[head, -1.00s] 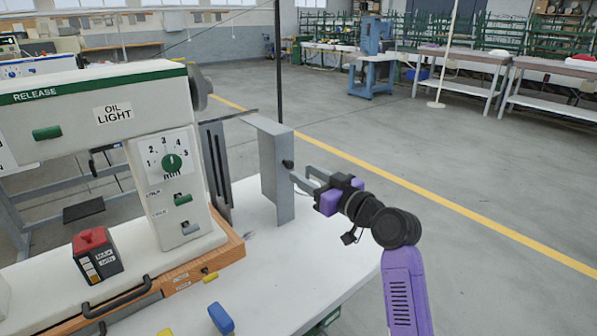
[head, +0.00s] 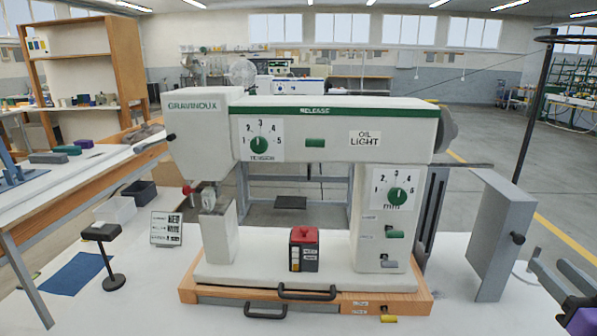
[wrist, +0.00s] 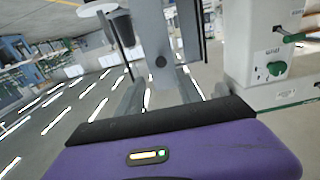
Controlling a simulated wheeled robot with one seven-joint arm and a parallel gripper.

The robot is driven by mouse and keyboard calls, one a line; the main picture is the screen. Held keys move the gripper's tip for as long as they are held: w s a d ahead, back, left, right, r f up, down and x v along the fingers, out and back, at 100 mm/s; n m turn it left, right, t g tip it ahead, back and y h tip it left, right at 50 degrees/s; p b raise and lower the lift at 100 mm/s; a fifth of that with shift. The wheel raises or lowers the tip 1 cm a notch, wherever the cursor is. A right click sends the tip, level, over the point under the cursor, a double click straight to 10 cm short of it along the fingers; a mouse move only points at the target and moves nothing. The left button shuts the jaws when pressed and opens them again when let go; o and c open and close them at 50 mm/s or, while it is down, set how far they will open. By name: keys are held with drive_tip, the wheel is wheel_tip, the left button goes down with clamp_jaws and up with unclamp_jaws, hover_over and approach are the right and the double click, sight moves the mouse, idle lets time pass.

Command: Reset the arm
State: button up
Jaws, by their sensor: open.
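My gripper (head: 547,258) is at the right edge of the head view, its purple body partly cut off by the frame. Its two grey fingers are apart with nothing between them. They point toward a grey upright panel (head: 499,235) with a black knob (head: 518,238), at the right end of the white press (head: 330,130). In the wrist view the open gripper (wrist: 163,90) shows the panel (wrist: 150,40) and its knob (wrist: 160,62) beyond the fingers. I cannot tell whether a fingertip touches the panel. Most of my arm is out of view.
The press stands on a wooden base (head: 420,300) on a white table. A red-topped block (head: 304,250), a small black stand (head: 103,233), a blue mat (head: 72,273) and a sign card (head: 166,229) are there too. A thin dark pole (head: 535,110) rises behind the panel.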

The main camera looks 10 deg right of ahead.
drive_tip(key=s+a+f+n+g+y+p, duration=0.1)
drive_tip(key=s+a+f+p, duration=0.1)
drive_tip(key=s+a, duration=0.7)
drive_tip(key=s+a+f+n+y+p, duration=0.1)
drive_tip(key=s+a+f+y+p, duration=0.1)
drive_tip(key=s+a+f, duration=0.3)
drive_tip(key=s+a+f+n+g+y+p, duration=0.1)
drive_tip(key=s+a+f+y+p, duration=0.1)
drive_tip(key=s+a, duration=1.2)
drive_tip(key=a+f, duration=0.1)
drive_tip(key=a, duration=0.5)
drive_tip(key=shift+f+n+g, duration=0.2)
drive_tip(key=shift+n+g, duration=0.1)
